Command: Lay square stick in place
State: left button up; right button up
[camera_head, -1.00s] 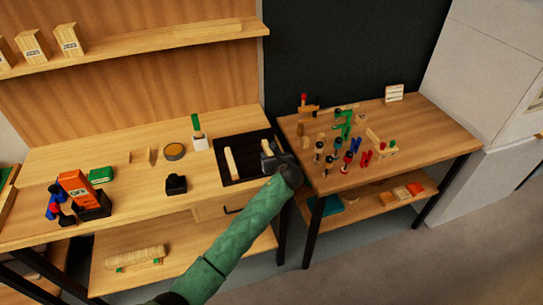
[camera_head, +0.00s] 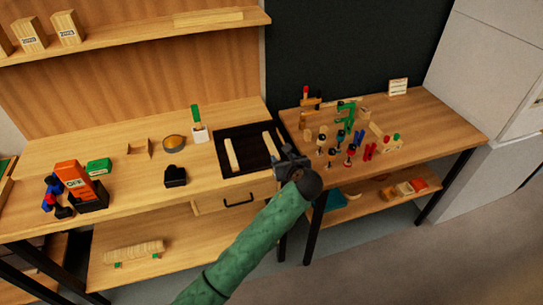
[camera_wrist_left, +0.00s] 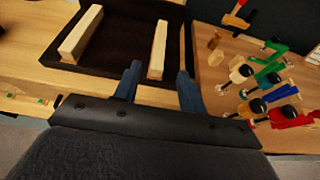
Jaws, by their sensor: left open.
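Two pale square wooden sticks lie in the black tray at the bench's right end. My left gripper (camera_head: 290,165) is open by the tray's front right corner. In the wrist view its fingertips (camera_wrist_left: 158,72) appear either side of the right stick's near end; contact cannot be told. My right gripper is not in view.
The black tray (camera_head: 248,170) has bare floor between the sticks. A side table (camera_head: 440,125) at right holds several small clamps and tools.

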pick_arm(q)
jog(key=shift+s, duration=0.15)
